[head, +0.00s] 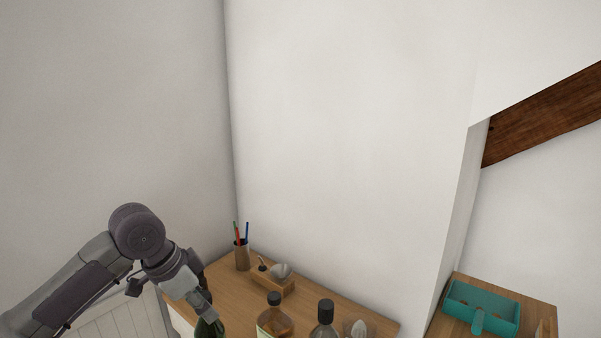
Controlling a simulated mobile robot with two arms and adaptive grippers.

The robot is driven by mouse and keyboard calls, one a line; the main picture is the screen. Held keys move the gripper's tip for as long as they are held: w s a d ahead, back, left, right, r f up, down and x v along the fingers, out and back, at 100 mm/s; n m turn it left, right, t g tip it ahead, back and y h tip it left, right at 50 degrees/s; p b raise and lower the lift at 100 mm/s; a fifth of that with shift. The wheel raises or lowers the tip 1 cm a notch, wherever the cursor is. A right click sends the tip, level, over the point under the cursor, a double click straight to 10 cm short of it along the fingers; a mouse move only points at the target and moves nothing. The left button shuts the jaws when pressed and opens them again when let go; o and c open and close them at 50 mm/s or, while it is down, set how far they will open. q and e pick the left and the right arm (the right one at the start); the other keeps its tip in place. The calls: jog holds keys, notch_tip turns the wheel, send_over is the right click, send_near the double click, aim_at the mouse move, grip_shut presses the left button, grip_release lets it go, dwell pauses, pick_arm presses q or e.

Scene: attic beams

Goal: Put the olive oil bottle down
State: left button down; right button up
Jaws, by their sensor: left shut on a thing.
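My left gripper (203,311) comes in from the left at the lower edge of the head view and points down. It is shut on a dark green bottle (209,329), which looks like the olive oil bottle. Only the upper part of this bottle shows; its base is cut off by the picture's lower edge, so I cannot tell whether it touches the wooden table (335,299). My right gripper is not in view.
An amber bottle with a black cap (275,325) and another dark-capped bottle (325,325) stand right of the gripper. Behind are a pen cup (242,257) and a wooden holder (273,284). A teal tray (483,301) sits at far right. Walls close off the back.

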pick_arm(q)
jog(key=s+f+n+t+y, duration=0.2)
jog(key=s+f+n, duration=0.3)
jog(key=s+n, duration=0.4)
jog(key=shift+s+a+n+y, duration=0.3)
jog(key=shift+a+n+y, duration=0.15)
jog(key=shift+n+y, duration=0.5)
